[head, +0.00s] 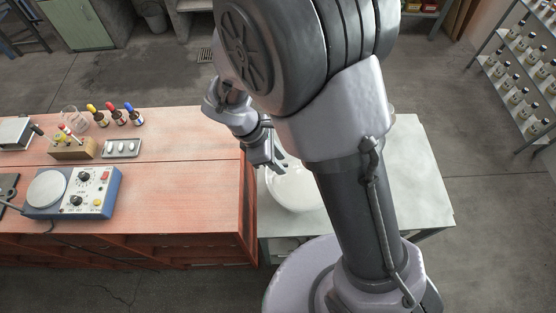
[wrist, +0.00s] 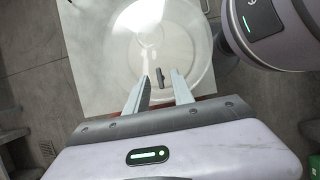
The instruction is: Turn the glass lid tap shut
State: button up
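My gripper (wrist: 160,82) is open, with one finger on each side of the tap in the picture. Both fingers look clear of it; the depth between them is hard to tell. In the head view the lid (head: 296,194) is a whitish round shape, partly hidden by my arm. My gripper (head: 280,164) is over its upper left part there, and the tap is hidden.
The pale worktop (head: 425,180) is bare at right. At left, a red bench (head: 190,190) holds a blue stirrer-like device (head: 75,210), a wooden rack (head: 72,149), a grey tray (head: 121,148) and several dropper bottles. A shelf of bottles (head: 520,70) stands far right.

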grip_shut()
jog(key=shift+r+m+p, duration=0.1)
jog(key=shift+m+p, duration=0.2)
jog(key=shift+w+m+g+p, duration=0.15)
jog(key=shift+m+g+p, duration=0.45)
jog(key=shift+m, duration=0.5)
jog(key=m+p, duration=0.1)
jog(key=m, duration=0.1)
jog(key=m+g, duration=0.1)
jog(key=m, duration=0.1)
jog(key=shift+w+d+m+y+p, duration=0.1)
jog(key=shift+w+m+y+p, duration=0.1)
jog(key=shift+m+y+p, duration=0.15)
jog(key=m+g+y, duration=0.1)
jog(key=m, duration=0.1)
jog(key=m+y, duration=0.1)
jog(key=m, duration=0.2)
jog(key=shift+w+d+g+p, duration=0.15)
jog(key=shift+d+g+p, duration=0.05)
jog(key=shift+g+p, duration=0.2)
jog(key=m+y, duration=0.1)
jog(key=m, duration=0.4)
jog(key=shift+d+y+b, duration=0.2)
jog(key=shift+y+b, duration=0.1)
jog(key=shift+y, duration=0.05)
jog(key=shift+m, duration=0.35)
